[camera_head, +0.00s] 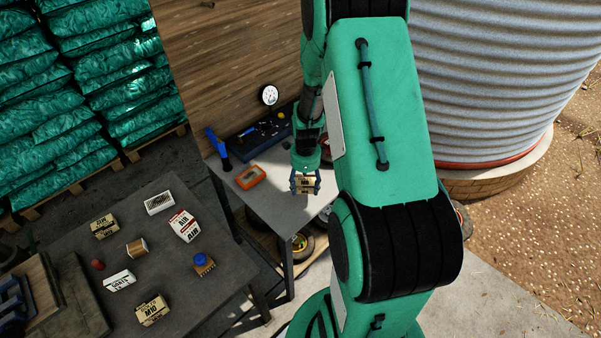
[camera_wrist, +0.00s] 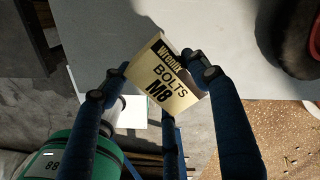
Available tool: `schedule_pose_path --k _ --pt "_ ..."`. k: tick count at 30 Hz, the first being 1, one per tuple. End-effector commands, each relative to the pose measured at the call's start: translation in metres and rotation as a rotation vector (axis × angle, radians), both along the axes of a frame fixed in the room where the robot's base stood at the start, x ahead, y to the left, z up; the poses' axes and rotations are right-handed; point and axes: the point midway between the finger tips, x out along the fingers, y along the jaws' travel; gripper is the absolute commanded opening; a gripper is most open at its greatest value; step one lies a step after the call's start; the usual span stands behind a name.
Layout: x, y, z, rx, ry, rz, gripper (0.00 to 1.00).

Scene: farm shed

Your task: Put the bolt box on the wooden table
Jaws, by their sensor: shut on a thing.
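My gripper (camera_head: 305,182) is shut on a small tan and black bolt box (camera_head: 306,187). In the wrist view the box (camera_wrist: 163,84) reads "BOLTS M8" and sits tilted between the blue fingers. In the head view the box is over the front part of a pale grey table (camera_head: 262,192); the wrist view shows the pale tabletop (camera_wrist: 240,60) beyond it. The gap beneath the box is hard to judge. A dark grey table (camera_head: 190,288) stands at the left. Neither tabletop looks clearly wooden.
The dark table holds several small boxes, including a similar tan box (camera_head: 152,310), and a blue-capped item (camera_head: 202,263). A corrugated tank (camera_head: 500,80) stands right.

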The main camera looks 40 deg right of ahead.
Motion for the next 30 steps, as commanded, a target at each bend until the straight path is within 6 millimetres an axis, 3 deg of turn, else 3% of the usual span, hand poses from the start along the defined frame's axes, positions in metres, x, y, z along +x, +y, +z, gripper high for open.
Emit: schedule_pose_path --k 15,21,30 --pt "0.078 -0.051 -0.01 0.0 0.0 0.0 0.23" --pt "0.088 -0.058 -0.01 0.0 0.0 0.0 0.23" --pt "0.088 -0.058 -0.01 0.0 0.0 0.0 0.23"
